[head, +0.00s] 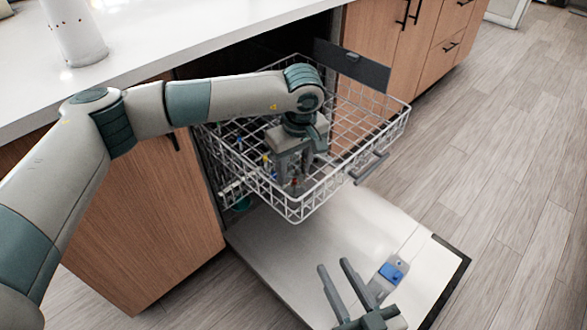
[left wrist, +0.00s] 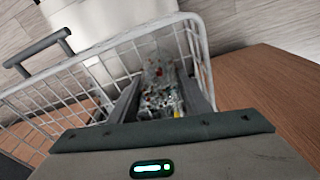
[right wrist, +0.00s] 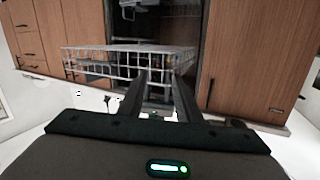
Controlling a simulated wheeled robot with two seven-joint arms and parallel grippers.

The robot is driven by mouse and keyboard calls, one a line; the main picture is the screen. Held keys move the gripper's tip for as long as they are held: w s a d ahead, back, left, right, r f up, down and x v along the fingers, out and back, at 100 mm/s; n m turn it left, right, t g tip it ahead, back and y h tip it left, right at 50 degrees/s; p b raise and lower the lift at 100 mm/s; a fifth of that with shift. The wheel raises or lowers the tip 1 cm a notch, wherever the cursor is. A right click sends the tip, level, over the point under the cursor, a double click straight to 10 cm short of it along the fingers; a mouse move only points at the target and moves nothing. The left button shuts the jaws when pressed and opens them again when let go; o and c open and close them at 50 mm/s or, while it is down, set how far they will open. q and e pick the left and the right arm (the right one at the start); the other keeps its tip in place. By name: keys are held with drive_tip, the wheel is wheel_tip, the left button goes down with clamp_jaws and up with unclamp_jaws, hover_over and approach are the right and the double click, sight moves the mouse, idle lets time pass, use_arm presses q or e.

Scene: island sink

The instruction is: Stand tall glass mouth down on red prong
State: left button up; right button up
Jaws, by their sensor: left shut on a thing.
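The clear tall glass (left wrist: 157,92) shows between the fingers of my left gripper (left wrist: 160,84) in the left wrist view. The gripper is shut on it, inside the dishwasher's upper rack (head: 293,214). In the head view my left gripper (head: 293,178) points down into the rack's near left part. A small red spot, likely the red prong (head: 295,182), shows by its fingertips. Red also shows through the glass in the left wrist view (left wrist: 159,72). Whether the glass sits around the prong I cannot tell. My right gripper (head: 335,266) is open and empty over the dishwasher door.
The rack is pulled out above the lowered door (head: 330,220). Yellow and blue prongs (head: 266,158) stand left of my left gripper. The white counter (head: 140,50) runs along the upper left. The rack's right part looks empty. Floor at the right is clear.

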use_arm(q)
drive_tip(key=o, duration=1.2)
use_arm(e)
drive_tip(key=shift+r, duration=0.1)
use_arm(q)
drive_tip(key=shift+r, duration=0.3)
use_arm(e)
wheel_tip(320, 180, up, 4)
drive_tip(key=t, duration=0.2)
use_arm(q)
drive_tip(key=r, duration=0.5)
drive_tip(key=s+r+p, duration=0.1)
drive_tip(key=r, duration=0.5)
drive_tip(key=d+r, duration=0.1)
drive_tip(key=r, duration=0.4)
drive_tip(key=shift+s+d+r, duration=0.1)
drive_tip(key=shift+s+r, duration=0.25)
drive_tip(key=shift+s, duration=0.05)
use_arm(e)
drive_tip(key=f+g, duration=0.1)
drive_tip(key=f, duration=0.1)
drive_tip(key=f+g, duration=0.2)
drive_tip(key=f, duration=0.1)
drive_tip(key=shift+s+d, duration=0.1)
drive_tip(key=shift+d, duration=0.1)
